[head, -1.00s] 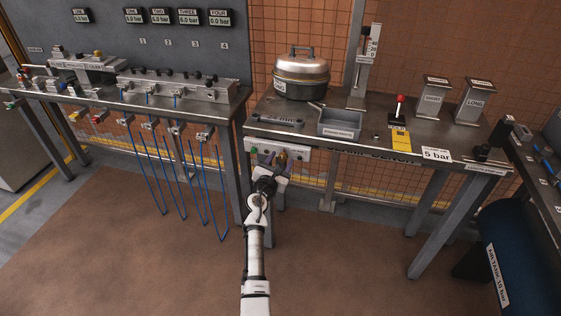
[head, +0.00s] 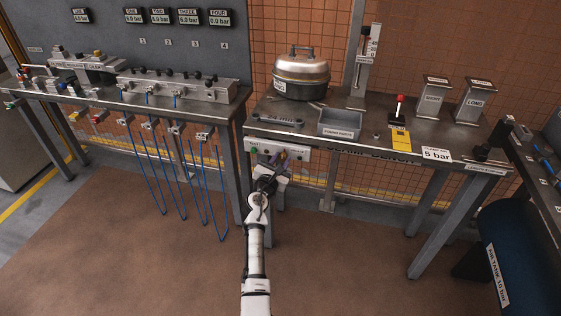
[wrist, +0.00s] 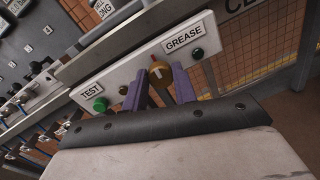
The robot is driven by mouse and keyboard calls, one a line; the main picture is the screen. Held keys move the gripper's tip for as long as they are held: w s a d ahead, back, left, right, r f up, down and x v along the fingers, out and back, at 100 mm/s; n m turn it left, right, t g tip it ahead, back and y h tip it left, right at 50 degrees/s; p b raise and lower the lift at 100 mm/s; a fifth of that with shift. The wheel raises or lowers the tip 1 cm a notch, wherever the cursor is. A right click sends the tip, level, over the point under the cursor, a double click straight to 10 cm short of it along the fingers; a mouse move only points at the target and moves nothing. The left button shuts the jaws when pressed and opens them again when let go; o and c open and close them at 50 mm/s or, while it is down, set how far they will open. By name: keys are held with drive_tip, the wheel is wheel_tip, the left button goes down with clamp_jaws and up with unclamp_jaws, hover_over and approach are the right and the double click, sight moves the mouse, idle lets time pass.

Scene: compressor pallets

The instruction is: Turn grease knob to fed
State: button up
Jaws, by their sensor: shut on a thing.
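Any marking for "fed" cannot be made out. In the head view my gripper (head: 275,162) is at the panel (head: 299,156) under the front edge of the bench, and it hides the knob there.
On the same panel are a green button (wrist: 100,104) by the "TEST" label (wrist: 91,90) and a dark round button (wrist: 197,53). The bench (head: 375,147) above carries a lidded pot (head: 301,75) and a grey tray (head: 340,124). The floor in front is clear.

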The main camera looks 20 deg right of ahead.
drive_tip(key=m, duration=0.4)
drive_tip(key=shift+d+y, duration=0.1)
drive_tip(key=shift+y, duration=0.2)
drive_tip(key=m+b, duration=0.1)
drive_tip(key=m, duration=0.3)
drive_tip(key=shift+s+m, duration=0.1)
drive_tip(key=shift+m, duration=0.2)
drive_tip(key=m+y+b, duration=0.1)
drive_tip(key=m, duration=0.3)
drive_tip(key=shift+d+f+b, duration=0.1)
drive_tip(key=shift+f+b, duration=0.05)
drive_tip(key=shift+b, duration=0.25)
drive_tip(key=m+b, duration=0.2)
drive_tip(key=m, duration=0.2)
drive_tip(key=shift+f+y, duration=0.1)
drive_tip(key=shift+y, duration=0.2)
drive_tip(key=m+b, duration=0.2)
drive_tip(key=m, duration=0.2)
drive_tip(key=shift+f+t+b, duration=0.1)
drive_tip(key=shift+t+b, duration=0.2)
drive_tip(key=shift+b, duration=0.1)
drive_tip(key=m+b, duration=0.3)
drive_tip(key=m, duration=0.1)
drive_tip(key=shift+f+m+y, duration=0.1)
drive_tip(key=shift+m+y, duration=0.2)
drive_tip(key=shift+y, duration=0.1)
drive_tip(key=shift+m+t+b, duration=0.7)
drive_tip(key=shift+m+b, duration=2.35)
drive_tip(key=shift+m, duration=0.85)
